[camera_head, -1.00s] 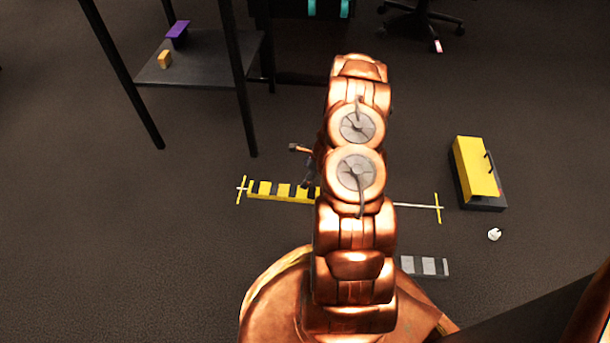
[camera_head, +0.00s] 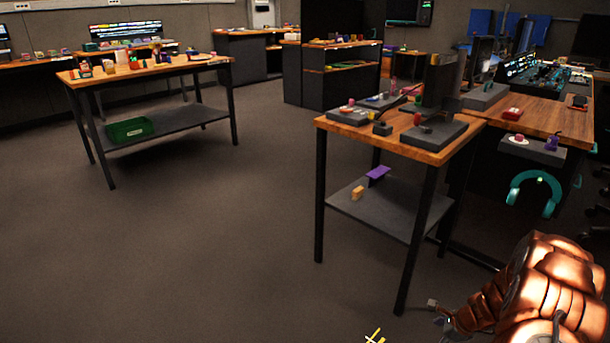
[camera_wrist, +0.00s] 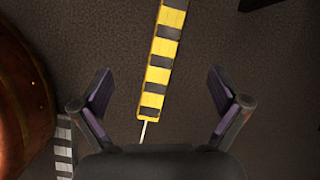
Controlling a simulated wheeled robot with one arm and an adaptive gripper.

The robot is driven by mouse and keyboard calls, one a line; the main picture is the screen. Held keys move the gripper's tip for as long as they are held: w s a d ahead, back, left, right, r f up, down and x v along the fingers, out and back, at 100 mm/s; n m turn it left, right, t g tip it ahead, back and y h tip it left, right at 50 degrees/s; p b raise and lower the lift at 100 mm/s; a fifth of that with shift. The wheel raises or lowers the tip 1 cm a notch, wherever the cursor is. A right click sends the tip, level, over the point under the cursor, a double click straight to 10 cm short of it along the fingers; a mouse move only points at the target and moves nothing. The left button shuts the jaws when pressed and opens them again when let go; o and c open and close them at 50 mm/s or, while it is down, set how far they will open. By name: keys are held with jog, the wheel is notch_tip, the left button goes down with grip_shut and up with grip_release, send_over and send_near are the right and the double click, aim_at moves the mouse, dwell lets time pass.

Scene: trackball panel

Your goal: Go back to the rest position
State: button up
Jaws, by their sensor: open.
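My gripper (camera_head: 440,314) shows small at the bottom right of the head view, at the end of my copper-coloured arm (camera_head: 530,300). It also shows in the wrist view (camera_wrist: 159,82), with its two dark fingers spread wide and nothing between them. Beyond the fingers, a yellow-and-black striped bar (camera_wrist: 162,62) lies on the floor. I cannot tell the exact height of the gripper above it.
A wooden-topped table (camera_head: 335,123) with several devices stands near my arm at the right; its lower shelf (camera_head: 400,222) holds a purple piece (camera_head: 378,174) and an orange piece (camera_head: 357,193). Another table (camera_head: 215,62) stands far left. The floor (camera_head: 230,250) between is clear.

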jog(key=s+a+r+n+g+p, duration=0.15)
jog(key=a+r+n+p, duration=0.4)
jog(key=r, duration=0.85)
jog(key=s+a+r+n+p, duration=0.3)
jog(key=a+r+p, duration=0.4)
jog(key=r, duration=0.7)
jog(key=s+a+r+n+g+p, duration=0.15)
jog(key=a+r+n+p, duration=0.25)
jog(key=a+r, duration=0.7)
jog(key=s+a+r+n+g+h+p, duration=0.1)
jog(key=s+r+n+p, duration=0.5)
jog(key=r, duration=1.1)
jog(key=s+a+r+n+g+h+p, duration=0.1)
jog(key=s+r+n+p, duration=0.5)
jog(key=s+r+p, duration=0.7)
jog(key=s+r+h, duration=0.1)
jog(key=s+r, duration=0.3)
jog(key=s, duration=0.4)
jog(key=shift+h+p, duration=0.35)
jog(key=shift+h, duration=0.05)
jog(key=shift+f, duration=0.1)
